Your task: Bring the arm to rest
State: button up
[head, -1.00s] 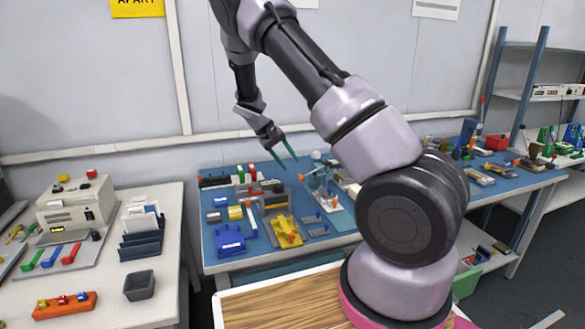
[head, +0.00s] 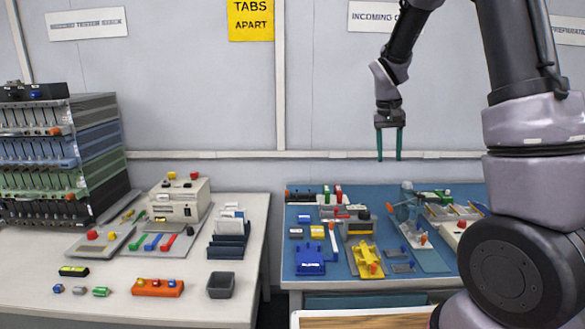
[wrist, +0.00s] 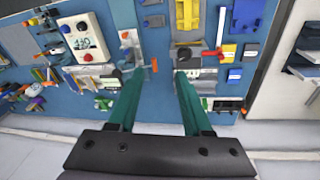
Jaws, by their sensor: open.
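My gripper (head: 390,158) hangs above the back of the blue-topped bench (head: 435,283), in front of the wall, with its two green fingers pointing down. The fingers stand apart with nothing between them. In the wrist view my gripper (wrist: 158,85) is open and empty too, with the blue bench top well beyond the fingertips. My arm rises on the right of the head view and bends over at the top, where the frame cuts it off.
The blue bench carries a yellow fixture (head: 368,262), a blue block (head: 310,258) and several small tools. A white table (head: 215,308) at left holds a grey bin (head: 221,285), an orange tray (head: 157,288) and a tester rack (head: 50,150). The air around my gripper looks clear.

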jog(key=s+a+r+t+y, duration=0.1)
jog(key=s+r+t, duration=0.1)
jog(key=s+r, duration=0.3)
jog(key=s+a+r+m+t+y, duration=0.1)
jog(key=s+r+t, duration=0.1)
jog(key=s+r, duration=0.4)
jog(key=s+a+r+t+y, duration=0.1)
jog(key=s+r, duration=0.4)
jog(key=s, duration=0.9)
jog(key=shift+a+r+m+t+y, duration=0.15)
jog(key=shift+a+m+t+y, duration=0.15)
jog(key=shift+m+t+y, duration=0.15)
